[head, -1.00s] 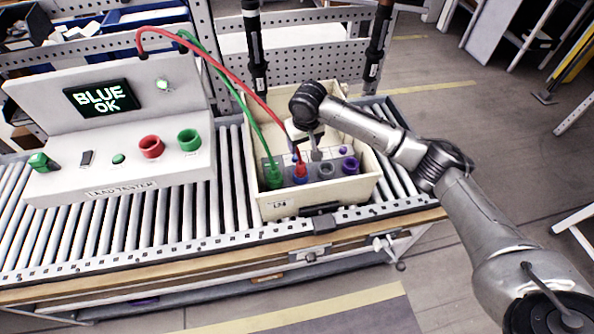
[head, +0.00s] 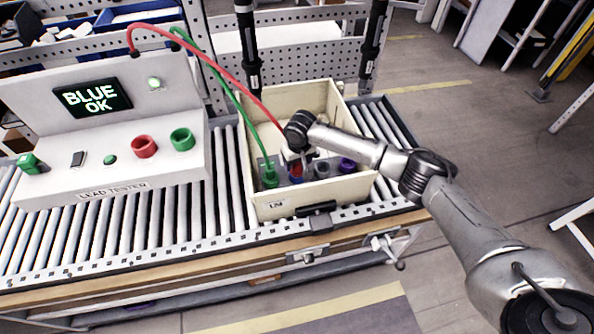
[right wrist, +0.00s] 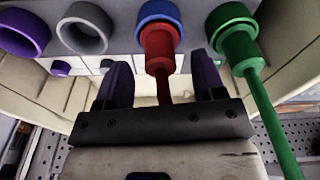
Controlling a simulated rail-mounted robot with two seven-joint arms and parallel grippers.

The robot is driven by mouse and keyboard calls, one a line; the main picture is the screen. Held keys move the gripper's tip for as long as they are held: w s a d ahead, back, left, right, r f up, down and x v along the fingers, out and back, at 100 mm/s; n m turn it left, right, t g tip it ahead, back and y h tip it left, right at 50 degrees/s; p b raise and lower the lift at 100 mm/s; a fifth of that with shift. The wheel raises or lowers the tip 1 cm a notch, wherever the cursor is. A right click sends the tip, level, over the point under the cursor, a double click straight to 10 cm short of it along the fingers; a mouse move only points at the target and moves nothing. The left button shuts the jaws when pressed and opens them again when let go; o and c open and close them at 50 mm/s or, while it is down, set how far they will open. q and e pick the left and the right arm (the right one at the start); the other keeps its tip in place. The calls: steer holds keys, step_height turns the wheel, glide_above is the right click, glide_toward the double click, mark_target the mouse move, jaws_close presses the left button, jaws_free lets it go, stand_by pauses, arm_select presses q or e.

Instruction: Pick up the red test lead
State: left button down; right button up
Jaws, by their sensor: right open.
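The red test lead (head: 225,73) runs from the back of the lead tester down into the cream bin. In the right wrist view its red plug (right wrist: 160,48) sits in the blue socket (right wrist: 157,12). My right gripper (right wrist: 162,72) is open, with one dark finger on each side of the red plug. In the head view the right gripper (head: 298,158) is inside the bin, over the blue socket, and partly hides the plug. I see no left gripper.
The green lead (head: 242,108) is plugged into the green socket, close beside my right gripper. Grey (head: 321,170) and purple (head: 347,165) sockets stand on the other side. The cream bin's walls (head: 322,188) surround them. The lead tester (head: 110,125) reads "BLUE OK" and stands on the roller conveyor (head: 150,222).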

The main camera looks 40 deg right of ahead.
steer(key=shift+w+f, duration=0.15)
steer(key=shift+f, duration=1.05)
steer(key=c, duration=1)
